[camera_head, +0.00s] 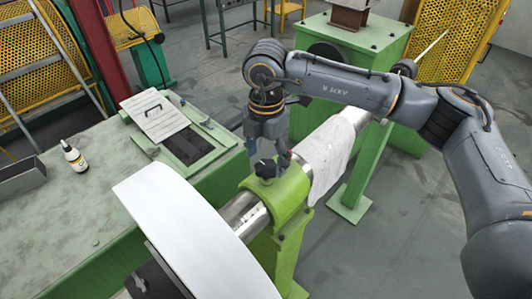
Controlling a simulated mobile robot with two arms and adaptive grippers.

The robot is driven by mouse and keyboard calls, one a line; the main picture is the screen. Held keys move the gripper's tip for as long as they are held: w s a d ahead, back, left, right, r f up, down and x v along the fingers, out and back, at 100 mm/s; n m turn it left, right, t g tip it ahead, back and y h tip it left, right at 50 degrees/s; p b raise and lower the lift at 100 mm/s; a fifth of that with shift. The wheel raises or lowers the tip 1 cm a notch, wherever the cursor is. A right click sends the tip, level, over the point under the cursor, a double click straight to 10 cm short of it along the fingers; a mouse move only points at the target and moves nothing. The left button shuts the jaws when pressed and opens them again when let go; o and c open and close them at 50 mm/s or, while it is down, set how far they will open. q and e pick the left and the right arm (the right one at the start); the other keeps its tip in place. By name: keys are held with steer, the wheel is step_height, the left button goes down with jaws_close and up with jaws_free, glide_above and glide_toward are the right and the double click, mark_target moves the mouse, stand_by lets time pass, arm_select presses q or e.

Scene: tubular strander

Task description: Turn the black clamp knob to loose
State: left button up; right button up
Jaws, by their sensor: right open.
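The black clamp knob (265,169) sits on top of the green clamp (286,192), which wraps around a shiny metal tube (245,214). My right gripper (267,157) points down directly above the knob, with its fingers on either side of it. It is open. I cannot tell from this view whether a finger touches the knob. The gripper hides part of the knob's top. My left gripper is not in view.
A large white disc (185,235) stands close to the left of the clamp. A white cloth (331,155) hangs over the tube on the right.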

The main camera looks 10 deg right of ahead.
steer(key=shift+f, duration=0.4)
steer(key=shift+s+d+f, duration=0.1)
steer(key=shift+s+f, duration=0.05)
steer(key=shift+f, duration=0.15)
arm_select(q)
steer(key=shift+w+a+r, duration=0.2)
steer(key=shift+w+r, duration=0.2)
